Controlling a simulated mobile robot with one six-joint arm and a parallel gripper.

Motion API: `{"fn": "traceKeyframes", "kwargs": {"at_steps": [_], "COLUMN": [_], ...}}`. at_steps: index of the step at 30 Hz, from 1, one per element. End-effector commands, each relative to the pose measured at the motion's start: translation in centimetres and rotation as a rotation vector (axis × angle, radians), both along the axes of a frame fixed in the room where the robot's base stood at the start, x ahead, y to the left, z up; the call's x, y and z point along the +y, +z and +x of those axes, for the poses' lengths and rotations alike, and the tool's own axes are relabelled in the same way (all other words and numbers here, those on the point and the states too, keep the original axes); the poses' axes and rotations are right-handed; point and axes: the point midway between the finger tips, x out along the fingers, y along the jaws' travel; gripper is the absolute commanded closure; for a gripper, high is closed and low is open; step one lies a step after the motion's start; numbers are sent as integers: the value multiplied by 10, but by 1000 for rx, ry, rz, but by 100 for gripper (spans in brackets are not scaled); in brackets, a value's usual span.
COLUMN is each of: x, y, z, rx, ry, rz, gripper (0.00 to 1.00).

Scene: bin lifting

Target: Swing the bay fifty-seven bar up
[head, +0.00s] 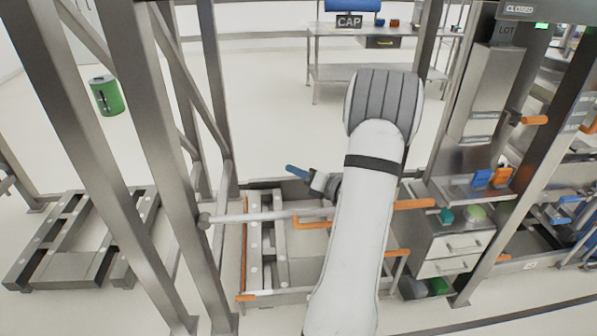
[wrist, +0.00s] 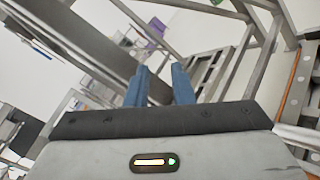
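A grey bar (head: 270,215) lies about level across the bay, from a round pivot (head: 204,221) on the left post to an orange grip (head: 415,204) on the right. My arm hides part of its right half. My gripper (head: 296,172) has blue fingers and points left, above and behind the bar in the head view. In the wrist view my gripper (wrist: 161,72) shows two blue fingers apart with nothing between them. No bay number fifty-seven is readable.
Steel posts (head: 150,150) stand close on the left. An orange-edged tray frame (head: 275,297) lies below the bar. A drawer unit (head: 455,245) and a shelf (head: 470,190) with small coloured parts stand right. A bench (head: 380,70) stands behind, across open floor.

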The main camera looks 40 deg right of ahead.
Motion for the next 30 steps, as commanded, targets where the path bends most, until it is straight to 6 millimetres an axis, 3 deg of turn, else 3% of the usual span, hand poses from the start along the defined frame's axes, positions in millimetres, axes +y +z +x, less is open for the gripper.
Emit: {"fn": "traceKeyframes", "kwargs": {"at_steps": [11, 24, 30], "x": [-2, -21, -23], "y": [0, -1, 0], "z": [-4, -67, -76], "rx": [0, -1, 0], "ry": [-1, -3, 0], "rz": [0, 0, 0], "gripper": [71, 71, 71]}}
